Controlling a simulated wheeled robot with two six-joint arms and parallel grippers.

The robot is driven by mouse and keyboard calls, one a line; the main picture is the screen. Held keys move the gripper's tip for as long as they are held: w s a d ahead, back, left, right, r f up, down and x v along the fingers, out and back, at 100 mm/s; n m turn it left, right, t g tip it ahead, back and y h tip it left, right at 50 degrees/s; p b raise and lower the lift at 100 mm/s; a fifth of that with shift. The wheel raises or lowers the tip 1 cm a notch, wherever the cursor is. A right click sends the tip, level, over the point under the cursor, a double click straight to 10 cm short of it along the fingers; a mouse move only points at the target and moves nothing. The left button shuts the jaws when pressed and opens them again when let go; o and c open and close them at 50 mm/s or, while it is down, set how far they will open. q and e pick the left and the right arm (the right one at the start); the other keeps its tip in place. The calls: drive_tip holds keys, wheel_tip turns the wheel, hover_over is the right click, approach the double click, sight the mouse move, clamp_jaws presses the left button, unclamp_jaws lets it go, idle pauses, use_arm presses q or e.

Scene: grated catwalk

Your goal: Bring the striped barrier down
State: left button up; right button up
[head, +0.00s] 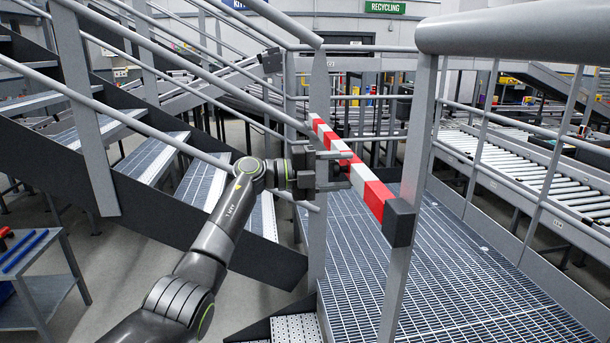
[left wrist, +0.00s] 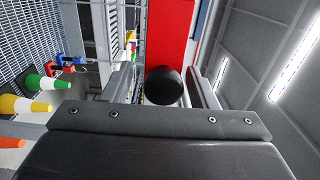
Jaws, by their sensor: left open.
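The red-and-white striped barrier (head: 373,192) runs from upper left to lower right in the head view, above the grated catwalk. A dark grey block (head: 398,222) is at its near end, by a railing post. My left gripper (head: 340,170) is open at the barrier's left side, with its fingers pointing at it. In the left wrist view a black round knob (left wrist: 164,86) shows between the fingers (left wrist: 163,88), in front of a red stretch of the barrier (left wrist: 170,35). I cannot tell whether the fingers touch the knob. My right gripper is out of view.
Grey railing posts (head: 318,230) and a thick handrail (head: 520,28) stand close around the barrier. The catwalk grating (head: 440,270) is clear. Stairs (head: 150,160) lie to the left, a roller conveyor (head: 540,175) to the right. Cones (left wrist: 40,80) show in the left wrist view.

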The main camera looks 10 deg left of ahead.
use_arm(q)
drive_tip(key=b+v, duration=0.5)
drive_tip(key=v, duration=1.1)
drive_tip(key=shift+a+b, duration=0.25)
drive_tip(key=shift+b, duration=0.1)
drive_tip(key=shift+f, duration=0.1)
